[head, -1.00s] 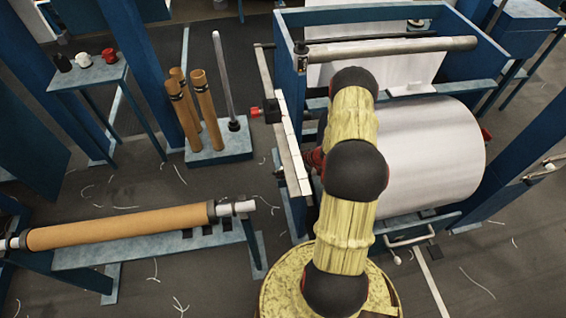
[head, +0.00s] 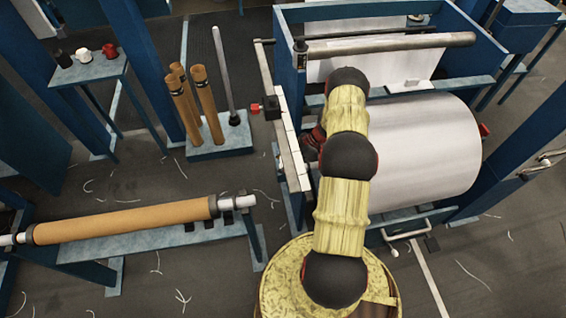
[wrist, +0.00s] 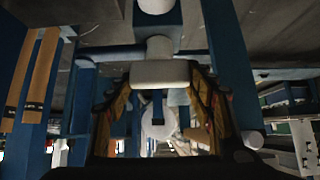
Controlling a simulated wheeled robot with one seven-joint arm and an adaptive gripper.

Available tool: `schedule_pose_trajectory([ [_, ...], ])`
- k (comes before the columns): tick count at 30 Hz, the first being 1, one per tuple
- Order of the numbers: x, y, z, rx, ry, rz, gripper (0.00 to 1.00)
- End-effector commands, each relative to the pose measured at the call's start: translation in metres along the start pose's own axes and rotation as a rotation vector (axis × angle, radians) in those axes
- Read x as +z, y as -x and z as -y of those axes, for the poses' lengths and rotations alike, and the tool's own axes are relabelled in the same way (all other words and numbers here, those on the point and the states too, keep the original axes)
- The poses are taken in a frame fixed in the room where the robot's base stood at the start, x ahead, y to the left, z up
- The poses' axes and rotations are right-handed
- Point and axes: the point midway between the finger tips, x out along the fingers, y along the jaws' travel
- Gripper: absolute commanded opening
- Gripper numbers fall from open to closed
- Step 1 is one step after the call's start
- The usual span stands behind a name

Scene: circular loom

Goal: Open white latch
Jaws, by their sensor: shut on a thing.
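The white latch (wrist: 160,73) shows in the wrist view as a pale block with a round white stub above it, in front of a blue post. My gripper (wrist: 161,82) has its two yellow-brown fingers on either side of this block, closed on its ends. In the head view my gripper is mostly hidden behind my arm, at the left side of the loom frame beside the large pale roll. The latch cannot be made out there.
The blue loom frame (head: 292,75) holds the large pale roll (head: 425,150). A stand with brown tubes (head: 208,105) and a rack with a long brown roll (head: 130,220) are to the left. Dark floor (head: 150,165) lies clear between them, with thread scraps.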

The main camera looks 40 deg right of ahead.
Motion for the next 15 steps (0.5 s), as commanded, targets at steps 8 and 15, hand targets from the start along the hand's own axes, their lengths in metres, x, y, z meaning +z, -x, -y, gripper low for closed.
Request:
schedule_pose_trajectory([
  [8, 0.0, -0.0001, -0.0003, -0.004, 0.008, 0.001, 0.08],
  [15, -0.0001, 0.0, -0.0004, -0.003, 0.008, 0.001, 0.6],
])
